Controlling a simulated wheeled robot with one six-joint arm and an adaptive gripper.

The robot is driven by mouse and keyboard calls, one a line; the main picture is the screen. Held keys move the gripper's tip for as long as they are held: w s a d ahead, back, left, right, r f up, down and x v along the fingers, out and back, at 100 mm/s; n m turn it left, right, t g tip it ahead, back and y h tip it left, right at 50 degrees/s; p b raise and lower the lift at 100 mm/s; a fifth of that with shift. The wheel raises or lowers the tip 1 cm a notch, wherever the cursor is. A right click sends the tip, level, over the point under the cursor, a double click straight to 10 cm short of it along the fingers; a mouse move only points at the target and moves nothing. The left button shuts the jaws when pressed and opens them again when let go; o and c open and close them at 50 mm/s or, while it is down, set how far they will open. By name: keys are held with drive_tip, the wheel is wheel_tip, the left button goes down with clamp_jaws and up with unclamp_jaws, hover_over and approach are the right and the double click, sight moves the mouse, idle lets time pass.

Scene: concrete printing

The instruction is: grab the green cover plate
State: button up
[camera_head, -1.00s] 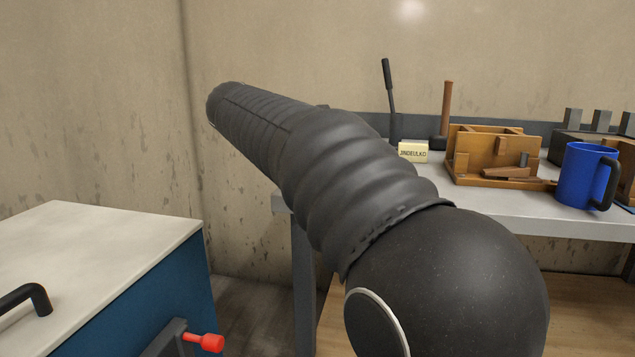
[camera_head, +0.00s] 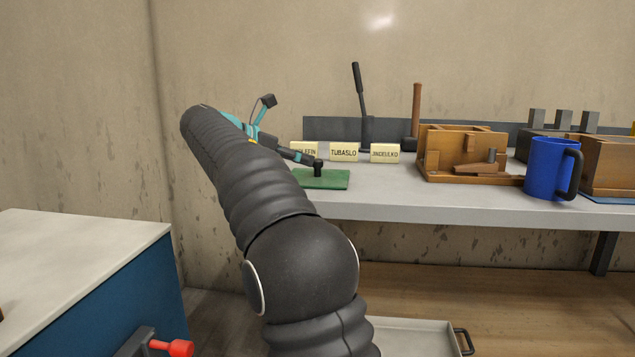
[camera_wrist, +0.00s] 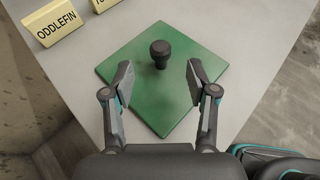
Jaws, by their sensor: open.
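The green cover plate (camera_head: 322,179) lies flat at the left end of the grey bench, partly hidden behind my arm in the head view. A black knob (camera_head: 318,167) stands up from it. In the wrist view the whole square plate (camera_wrist: 150,100) shows, with its knob (camera_wrist: 160,52) near the middle. My gripper (camera_wrist: 159,72) is open and empty, its two fingers apart over the plate. The knob lies between the lines of the fingers, a little beyond their tips. In the head view, only part of the gripper shows beside the arm.
Name cards, among them TUBASLO (camera_head: 344,152) and JINDEULKO (camera_head: 385,153), stand behind the plate. A wooden mould (camera_head: 465,155) and a blue mug (camera_head: 551,170) stand farther right on the bench (camera_head: 420,205). A blue cabinet (camera_head: 110,290) is at the left.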

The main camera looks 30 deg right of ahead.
sight(318, 162)
drive_tip(key=shift+b+x, duration=0.75)
drive_tip(key=shift+x, duration=2.45)
drive_tip(key=shift+r, duration=0.15)
clamp_jaws()
